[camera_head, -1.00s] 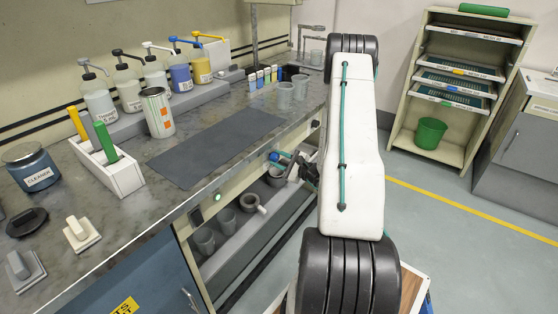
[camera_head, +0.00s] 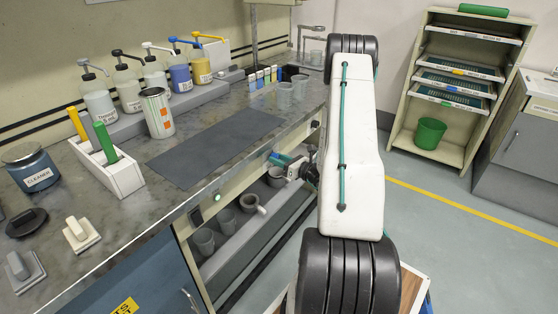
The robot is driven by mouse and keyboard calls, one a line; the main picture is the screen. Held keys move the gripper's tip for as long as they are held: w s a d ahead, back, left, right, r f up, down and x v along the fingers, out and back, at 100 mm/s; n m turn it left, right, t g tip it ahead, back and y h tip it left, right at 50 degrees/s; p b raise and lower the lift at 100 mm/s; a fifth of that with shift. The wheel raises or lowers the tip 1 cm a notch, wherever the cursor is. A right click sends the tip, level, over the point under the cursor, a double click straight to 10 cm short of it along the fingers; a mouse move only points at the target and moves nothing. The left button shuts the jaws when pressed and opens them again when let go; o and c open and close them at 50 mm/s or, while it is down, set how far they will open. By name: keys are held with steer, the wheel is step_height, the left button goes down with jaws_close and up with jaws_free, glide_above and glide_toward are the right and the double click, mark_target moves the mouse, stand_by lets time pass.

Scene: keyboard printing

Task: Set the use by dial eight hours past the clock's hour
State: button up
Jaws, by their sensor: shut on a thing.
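My gripper (camera_head: 282,160) is at the front face of the bench, under the worktop's edge, small and partly hidden by my white arm. It is shut on a small part there. Its place on the bench front fits the use by dial, but the dial's face, marks and pointer are too small and covered to read. No clock face can be made out in this view.
The grey worktop (camera_head: 225,200) carries a dark mat (camera_head: 215,148), pump bottles (camera_head: 98,97), a labelled can (camera_head: 157,112) and a white holder (camera_head: 108,172). Grey cups (camera_head: 228,220) stand on a shelf below. A rack (camera_head: 465,80) stands right; the floor between is clear.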

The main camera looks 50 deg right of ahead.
steer(key=m, duration=2.3)
steer(key=shift+a+f+m, duration=0.1)
steer(key=shift+f+m, duration=0.15)
steer(key=shift+m, duration=0.05)
stand_by(0.3)
steer(key=o, duration=1)
steer(key=shift+r, duration=0.1)
steer(key=shift+c, duration=0.2)
steer(key=s, duration=0.7)
steer(key=shift+s+d, duration=0.35)
steer(key=shift+s, duration=0.05)
